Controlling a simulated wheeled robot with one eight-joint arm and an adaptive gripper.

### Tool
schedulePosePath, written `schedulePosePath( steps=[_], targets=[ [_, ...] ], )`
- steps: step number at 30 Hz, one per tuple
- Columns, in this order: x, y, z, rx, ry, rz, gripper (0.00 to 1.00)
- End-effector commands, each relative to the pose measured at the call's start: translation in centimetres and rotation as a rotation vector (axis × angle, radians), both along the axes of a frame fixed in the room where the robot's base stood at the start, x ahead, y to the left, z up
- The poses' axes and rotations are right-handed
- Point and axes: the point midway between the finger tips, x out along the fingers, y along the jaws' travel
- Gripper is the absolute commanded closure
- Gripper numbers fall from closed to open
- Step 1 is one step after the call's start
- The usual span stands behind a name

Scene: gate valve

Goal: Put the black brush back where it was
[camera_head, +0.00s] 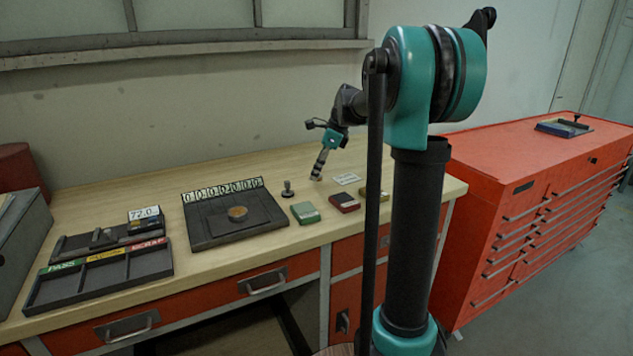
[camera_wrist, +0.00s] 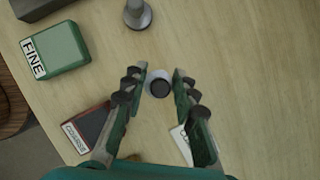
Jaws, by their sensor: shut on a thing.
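My gripper (camera_head: 318,171) reaches down over the right part of the wooden workbench (camera_head: 232,166), close to its surface. In the wrist view my gripper (camera_wrist: 159,84) has its fingers on either side of a round thing with a black top and a pale rim, which I take to be the black brush (camera_wrist: 159,88), seen end-on. The gripper is shut on it. In the head view the brush cannot be told apart from the dark fingertips. Whether its lower end touches the bench cannot be told.
A small metal knob-like piece (camera_head: 288,189) stands left of my gripper. A green FINE box (camera_head: 305,212), a red COARSE box (camera_head: 344,202) and a white card (camera_head: 347,178) lie nearby. A black tray (camera_head: 205,223) with a round piece is farther left. A red cabinet (camera_head: 540,165) stands right.

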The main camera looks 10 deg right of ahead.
Motion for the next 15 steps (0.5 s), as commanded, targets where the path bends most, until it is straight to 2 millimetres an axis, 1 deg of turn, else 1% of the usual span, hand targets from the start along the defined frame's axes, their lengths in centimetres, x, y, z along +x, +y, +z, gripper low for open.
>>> schedulePosePath(
  steps=[2, 9, 15],
  targets=[
    [0.0, 0.0, -0.6, 0.0, 0.0, 0.0, 0.99],
    [0.0, 0.0, -3.5, 0.0, 0.0, 0.0, 0.99],
    [0.0, 0.0, -3.7, 0.0, 0.0, 0.0, 0.99]
  ],
)
